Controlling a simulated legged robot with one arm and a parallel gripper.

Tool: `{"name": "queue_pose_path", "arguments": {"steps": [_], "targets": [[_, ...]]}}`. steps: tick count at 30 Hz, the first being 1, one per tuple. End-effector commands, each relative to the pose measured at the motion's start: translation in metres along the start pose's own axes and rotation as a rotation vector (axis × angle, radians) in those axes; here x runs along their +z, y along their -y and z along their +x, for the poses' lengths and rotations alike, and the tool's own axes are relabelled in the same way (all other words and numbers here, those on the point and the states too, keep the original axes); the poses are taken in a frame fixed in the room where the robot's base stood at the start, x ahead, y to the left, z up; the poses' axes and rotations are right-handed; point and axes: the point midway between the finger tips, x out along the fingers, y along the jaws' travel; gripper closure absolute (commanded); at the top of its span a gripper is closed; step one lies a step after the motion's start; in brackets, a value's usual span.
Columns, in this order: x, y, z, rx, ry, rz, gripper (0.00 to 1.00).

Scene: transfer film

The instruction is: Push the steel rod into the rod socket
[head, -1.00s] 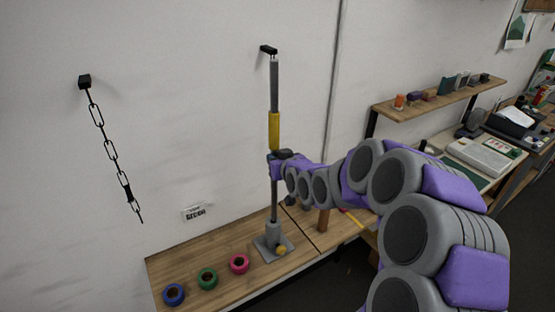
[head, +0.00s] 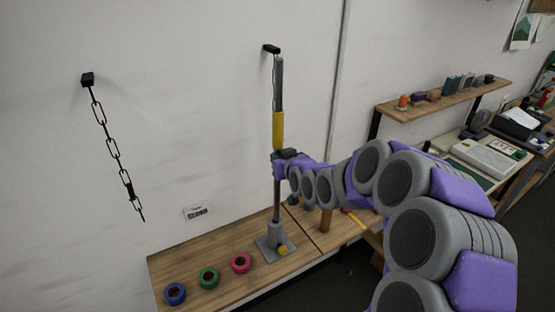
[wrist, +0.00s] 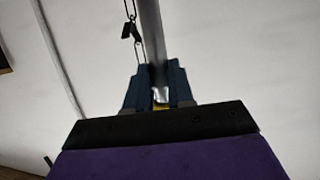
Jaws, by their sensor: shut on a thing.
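The steel rod (head: 279,85) stands nearly upright in the head view, grey with a yellow band around its middle. Its lower end meets the top of the rod socket (head: 275,235), a grey collar on a square base plate with a yellow knob; I cannot tell how deep it sits. My gripper (head: 280,160) is shut on the rod just below the yellow band. In the wrist view the rod (wrist: 151,35) runs up from between the dark fingers of my gripper (wrist: 159,85).
A black wall bracket (head: 271,48) is beside the rod's top. A chain (head: 112,148) hangs on the wall at left. Blue, green and pink rings (head: 209,278) lie on the wooden bench (head: 225,262). A wall shelf (head: 440,100) with small objects is at right.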

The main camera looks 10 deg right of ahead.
Motion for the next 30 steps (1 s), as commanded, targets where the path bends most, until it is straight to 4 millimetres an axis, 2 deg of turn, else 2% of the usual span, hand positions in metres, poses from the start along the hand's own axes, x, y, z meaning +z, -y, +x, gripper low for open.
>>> {"name": "queue_pose_path", "arguments": {"steps": [15, 30], "targets": [[-0.001, 0.010, 0.002, 0.003, -0.002, -0.007, 1.00], [0.006, 0.002, 0.003, 0.002, -0.003, -0.001, 1.00]]}}
